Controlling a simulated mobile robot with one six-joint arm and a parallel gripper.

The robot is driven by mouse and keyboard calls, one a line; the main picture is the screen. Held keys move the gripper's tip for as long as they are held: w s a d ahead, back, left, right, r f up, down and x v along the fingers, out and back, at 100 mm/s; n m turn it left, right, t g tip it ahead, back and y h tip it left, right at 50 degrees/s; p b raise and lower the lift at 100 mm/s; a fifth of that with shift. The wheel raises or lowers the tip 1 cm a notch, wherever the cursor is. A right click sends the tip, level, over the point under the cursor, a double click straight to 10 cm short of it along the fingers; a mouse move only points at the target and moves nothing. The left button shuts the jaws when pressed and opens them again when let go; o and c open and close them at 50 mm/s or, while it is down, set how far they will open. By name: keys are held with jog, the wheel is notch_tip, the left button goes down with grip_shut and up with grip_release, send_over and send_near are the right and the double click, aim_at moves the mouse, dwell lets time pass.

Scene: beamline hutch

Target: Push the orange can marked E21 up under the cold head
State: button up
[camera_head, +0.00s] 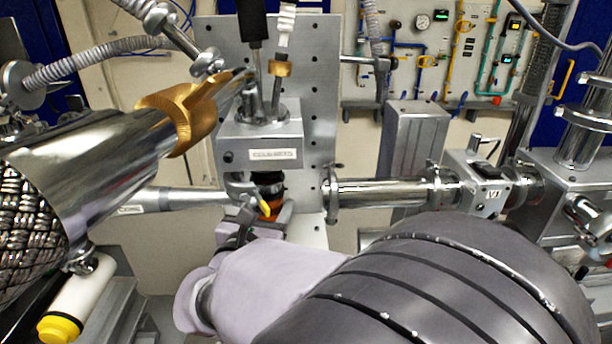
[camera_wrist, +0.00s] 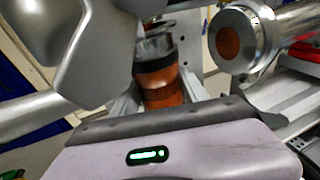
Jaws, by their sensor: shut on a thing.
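The cold head (camera_head: 262,147) is a silvery block with a white label, mounted on an upright perforated plate. Right beneath it is the orange can (camera_head: 269,207), mostly hidden by the block above and my gripper in front. In the wrist view the orange can (camera_wrist: 163,94) is upright, with a dark band near its top and a grey metal part directly above it. I cannot tell if they touch, and no E21 mark is readable. My gripper (camera_head: 256,228) is shut on the can from below and in front. A yellow piece (camera_head: 265,208) shows beside the can.
A shiny horizontal pipe (camera_head: 385,192) runs right from beside the can to a valve block (camera_head: 478,183). In the wrist view a round flanged port (camera_wrist: 238,42) is near the can's right.

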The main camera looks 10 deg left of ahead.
jog(key=shift+r+p, duration=0.4)
jog(key=shift+r, duration=0.2)
dwell(0.6)
dwell(0.4)
jog(key=o, duration=0.9)
jog(key=shift+o, duration=1.1)
jog(key=shift+o, duration=0.6)
jog(key=o, duration=0.4)
jog(key=shift+d, duration=0.15)
jog(key=shift+r, duration=0.15)
